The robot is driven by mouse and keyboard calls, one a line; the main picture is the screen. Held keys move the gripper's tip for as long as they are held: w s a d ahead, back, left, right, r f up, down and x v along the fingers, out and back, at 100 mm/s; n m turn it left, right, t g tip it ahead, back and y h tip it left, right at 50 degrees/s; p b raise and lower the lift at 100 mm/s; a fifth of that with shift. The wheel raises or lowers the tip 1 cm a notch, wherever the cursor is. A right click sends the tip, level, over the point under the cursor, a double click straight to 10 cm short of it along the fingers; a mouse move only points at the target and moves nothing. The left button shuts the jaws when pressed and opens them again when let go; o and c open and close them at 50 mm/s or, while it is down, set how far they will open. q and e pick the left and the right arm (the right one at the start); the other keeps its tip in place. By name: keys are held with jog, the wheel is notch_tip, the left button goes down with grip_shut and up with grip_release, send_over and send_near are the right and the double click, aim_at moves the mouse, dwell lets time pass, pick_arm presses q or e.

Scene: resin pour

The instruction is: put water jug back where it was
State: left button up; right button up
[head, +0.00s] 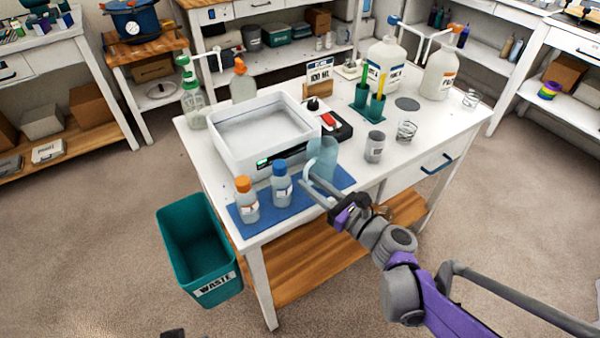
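The water jug (323,157) is a translucent pale blue vessel at the front right of the white worktable (355,172), by the right end of the blue mat (275,218). It looks upright. My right gripper (305,185) is at the jug's lower part, its two long grey fingers reaching in from the right. The fingers overlap the jug in the picture, and I cannot tell whether they are closed on it or whether its base touches the mat.
A bare grey round pad (407,103) lies at the table's right. Near it are a grey cup (374,147), a clear glass (406,131) and white jugs (388,63). A white basin (235,158) and two capped bottles (247,205) stand left. A waste bin (180,240) is on the floor.

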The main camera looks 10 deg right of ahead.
jog(key=v, duration=0.7)
jog(key=s+a+f+n+g+h, duration=0.1)
jog(key=s+a+f+n+g, duration=0.3)
jog(key=n, duration=0.4)
jog(key=s+a+f+n+g+h, duration=0.2)
jog(key=s+a+f+n+g, duration=0.15)
jog(key=s+f+n, duration=0.4)
jog(key=s+d+f+n+g+h, duration=0.2)
jog(key=s+d+n+h, duration=0.4)
jog(key=n, duration=0.8)
jog(key=shift+s+d+g, duration=0.35)
jog(key=shift+d+g, duration=0.3)
jog(key=shift+d, duration=0.45)
